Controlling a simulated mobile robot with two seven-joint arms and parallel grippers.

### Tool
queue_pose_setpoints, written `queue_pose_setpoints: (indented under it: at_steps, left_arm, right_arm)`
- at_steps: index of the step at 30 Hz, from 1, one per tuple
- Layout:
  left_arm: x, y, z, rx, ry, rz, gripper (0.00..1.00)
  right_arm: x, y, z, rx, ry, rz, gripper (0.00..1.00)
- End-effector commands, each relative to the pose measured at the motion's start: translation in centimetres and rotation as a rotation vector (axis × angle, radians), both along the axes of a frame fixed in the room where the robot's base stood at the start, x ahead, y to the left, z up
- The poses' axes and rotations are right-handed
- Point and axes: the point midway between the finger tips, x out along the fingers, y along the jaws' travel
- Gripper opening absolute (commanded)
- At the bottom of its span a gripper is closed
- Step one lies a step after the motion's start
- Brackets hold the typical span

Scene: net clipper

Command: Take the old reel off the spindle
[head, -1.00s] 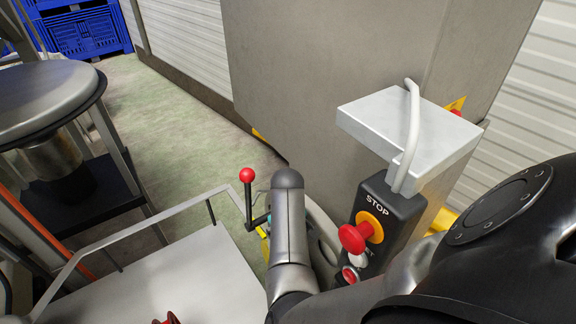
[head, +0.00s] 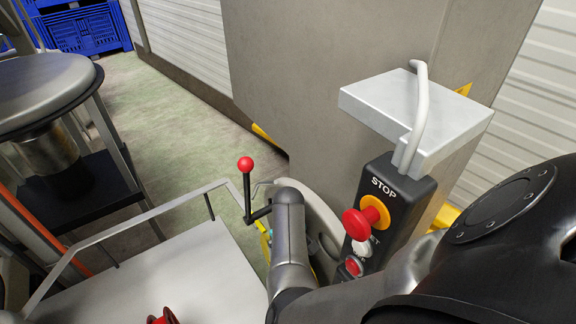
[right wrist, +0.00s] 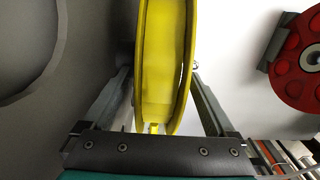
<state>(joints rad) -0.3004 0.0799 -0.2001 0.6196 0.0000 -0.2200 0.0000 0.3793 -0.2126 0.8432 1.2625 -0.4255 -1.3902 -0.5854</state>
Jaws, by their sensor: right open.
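A yellow reel (right wrist: 160,65) stands edge-on in the right wrist view, running up out of the top of the picture. My right gripper (right wrist: 162,72) is open around it, with one finger on each side of its lower part. The left finger is close to the reel's side; I cannot tell whether either finger touches it. The spindle cannot be made out. A red reel (right wrist: 302,60) with round holes shows at the right edge, and a piece of a red reel shows at the bottom of the head view (head: 163,316). My left gripper is not in view.
A grey metal platform (head: 170,270) with a rail (head: 140,217) lies ahead. A red-knobbed lever (head: 246,164) stands near my arm. A STOP button box (head: 400,205) and a metal shelf (head: 415,112) are at the right. Green floor is clear beyond.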

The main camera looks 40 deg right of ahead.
Motion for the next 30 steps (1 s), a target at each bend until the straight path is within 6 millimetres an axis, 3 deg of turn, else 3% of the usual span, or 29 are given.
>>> queue_pose_setpoints:
  at_steps: [8, 30]
  left_arm:
    - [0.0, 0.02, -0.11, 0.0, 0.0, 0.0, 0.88]
    - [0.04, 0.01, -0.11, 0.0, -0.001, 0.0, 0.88]
  right_arm:
    - [0.04, 0.0, -0.03, 0.0, -0.001, 0.0, 0.9]
    - [0.0, 0.02, -0.06, 0.0, 0.0, 0.001, 0.07]
